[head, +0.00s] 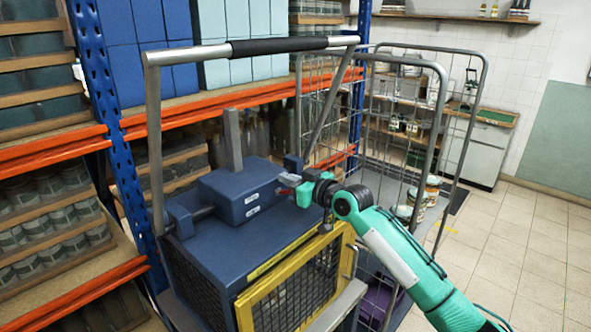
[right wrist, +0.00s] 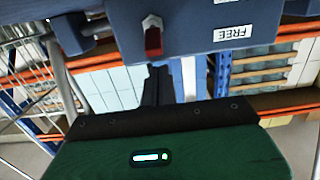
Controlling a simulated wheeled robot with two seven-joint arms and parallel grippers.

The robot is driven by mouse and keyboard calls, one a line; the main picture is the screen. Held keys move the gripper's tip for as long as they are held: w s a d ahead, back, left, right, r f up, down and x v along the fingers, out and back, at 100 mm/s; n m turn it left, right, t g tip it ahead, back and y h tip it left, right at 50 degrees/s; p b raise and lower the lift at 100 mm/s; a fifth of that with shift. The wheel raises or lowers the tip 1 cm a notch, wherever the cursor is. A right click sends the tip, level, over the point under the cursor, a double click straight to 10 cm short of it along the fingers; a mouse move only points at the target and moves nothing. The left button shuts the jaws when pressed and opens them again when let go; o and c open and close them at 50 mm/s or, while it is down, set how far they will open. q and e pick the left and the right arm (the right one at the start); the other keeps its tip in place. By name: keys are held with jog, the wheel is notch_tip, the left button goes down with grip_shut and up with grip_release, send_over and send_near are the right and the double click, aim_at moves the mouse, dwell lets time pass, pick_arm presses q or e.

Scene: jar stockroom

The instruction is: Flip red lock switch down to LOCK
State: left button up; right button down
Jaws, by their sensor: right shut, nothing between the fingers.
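The red lock switch (head: 284,191) sits on the blue lock box (head: 238,192) on top of the blue cart, right of two white labels. In the right wrist view, which looks upside down, the red switch (right wrist: 153,40) hangs from a pale pivot, its red end on the same side as the FREE label (right wrist: 232,33). A second label (right wrist: 225,2) is cut off at the top edge. My right gripper (head: 299,184) is shut and empty, just right of the switch; whether it touches cannot be told. My left gripper is not in view.
A grey handle frame (head: 153,140) with a black grip (head: 278,46) rises over the cart. A yellow-framed mesh door (head: 290,285) is at its front. A wire trolley (head: 441,110) stands behind my right arm. Tiled floor (head: 545,235) is clear at right.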

jog(key=shift+s+d+f+p, duration=0.15)
jog(key=shift+s+d+f, duration=0.1)
jog(key=shift+f, duration=0.2)
jog(key=shift+s+d+f+p, duration=0.15)
jog(key=shift+s+d+f, duration=0.05)
jog(key=shift+f, duration=0.35)
jog(key=shift+a, duration=0.1)
